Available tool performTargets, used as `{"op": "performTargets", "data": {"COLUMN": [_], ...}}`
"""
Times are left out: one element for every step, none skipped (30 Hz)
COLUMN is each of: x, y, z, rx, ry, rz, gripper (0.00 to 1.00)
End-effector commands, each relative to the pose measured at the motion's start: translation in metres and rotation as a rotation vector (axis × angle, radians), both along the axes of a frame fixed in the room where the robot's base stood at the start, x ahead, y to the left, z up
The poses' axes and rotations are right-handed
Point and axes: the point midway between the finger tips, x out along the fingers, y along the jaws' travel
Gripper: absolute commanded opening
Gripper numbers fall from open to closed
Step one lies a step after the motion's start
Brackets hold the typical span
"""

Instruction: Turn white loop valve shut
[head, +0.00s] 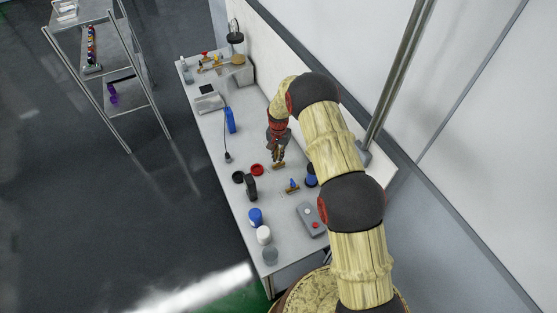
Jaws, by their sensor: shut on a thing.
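My gripper (278,156) points down over the middle of the bench, near the wall side. It is shut on the top of a small brass-coloured valve (279,166) that sits on the bench under the fingertips. The fingers cover the valve's handle, so I cannot make out its white loop or how far it is turned. A second brass valve with a blue handle (292,186) stands a little nearer to me, apart from my gripper.
A wall runs along the right. A shelf rack (118,85) stands far left.

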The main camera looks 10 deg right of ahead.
Motion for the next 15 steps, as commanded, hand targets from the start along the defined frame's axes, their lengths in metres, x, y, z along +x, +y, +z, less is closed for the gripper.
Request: {"op": "performTargets", "data": {"x": [0.0010, 0.0010, 0.0006, 0.0005, 0.0006, 0.0008, 0.0008, 0.0008, 0.0007, 0.0007, 0.0006, 0.0005, 0.0004, 0.0003, 0.0004], "y": [0.0000, 0.0000, 0.0000, 0.0000, 0.0001, 0.0001, 0.0001, 0.0001, 0.0000, 0.0000, 0.0000, 0.0000, 0.0000, 0.0000, 0.0000], "z": [-0.0030, -0.0028, -0.0031, -0.0032, -0.0029, -0.0024, -0.0024, -0.0025, -0.0025, -0.0023, -0.0022, -0.0022, -0.0023, -0.0022, -0.0019], "rx": [0.001, 0.001, 0.000, 0.000, 0.000, 0.000, 0.000, 0.000, 0.000, 0.000, 0.000, 0.000, 0.000, 0.000, 0.000], "ry": [-0.003, -0.003, -0.002, -0.001, -0.001, -0.002, -0.002, -0.002, -0.002, -0.002, -0.002, -0.002, -0.001, -0.001, -0.001], "rz": [0.044, 0.073, 0.110, 0.139, 0.167, 0.205, 0.234, 0.262, 0.299, 0.328, 0.356, 0.392, 0.419, 0.446, 0.480], "gripper": [0.00, 0.00, 0.00, 0.00, 0.00, 0.00, 0.00, 0.00, 0.00, 0.00, 0.00, 0.00, 0.00, 0.00, 0.00]}}
